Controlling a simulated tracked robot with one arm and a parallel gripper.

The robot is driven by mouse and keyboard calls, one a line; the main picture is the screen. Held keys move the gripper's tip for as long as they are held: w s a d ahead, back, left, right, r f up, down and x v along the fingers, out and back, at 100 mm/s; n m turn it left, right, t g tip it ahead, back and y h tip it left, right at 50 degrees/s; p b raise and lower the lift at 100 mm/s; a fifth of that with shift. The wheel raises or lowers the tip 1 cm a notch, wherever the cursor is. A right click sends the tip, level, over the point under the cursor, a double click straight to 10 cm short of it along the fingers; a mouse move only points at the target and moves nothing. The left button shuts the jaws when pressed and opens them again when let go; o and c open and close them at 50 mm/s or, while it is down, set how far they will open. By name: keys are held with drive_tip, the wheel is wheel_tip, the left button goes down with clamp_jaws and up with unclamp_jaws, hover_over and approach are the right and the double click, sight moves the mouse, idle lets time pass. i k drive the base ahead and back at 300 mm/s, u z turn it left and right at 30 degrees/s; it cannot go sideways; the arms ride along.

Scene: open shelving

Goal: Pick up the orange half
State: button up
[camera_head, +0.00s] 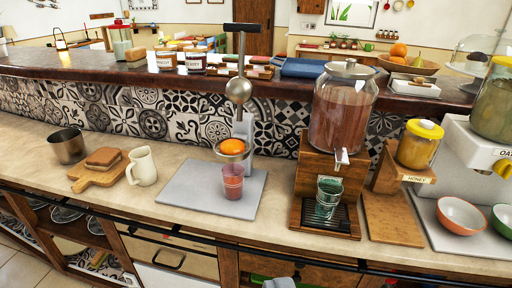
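The orange half (231,147) sits in the cup of a manual press juicer (245,125) on the counter, its bright orange face showing. The juicer's round metal press head (238,90) hangs above it, with a gap between them. A glass with pinkish-red contents (233,182) stands below the cup on the grey board (190,190). A small grey shape (279,283) at the bottom edge may be the tip of my gripper. It is well below and in front of the orange half, and no fingers can be made out.
A drink dispenser (343,112) with a green glass (328,197) stands right of the juicer. A honey jar (420,146) and bowls (461,215) are farther right. A cream jug (142,166), bread on a board and a metal pot (67,146) stand left. A raised bar ledge runs behind.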

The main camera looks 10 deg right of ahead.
sight(229, 146)
drive_tip(key=z, duration=0.05)
drive_tip(key=i, duration=1)
drive_tip(key=u, duration=0.05)
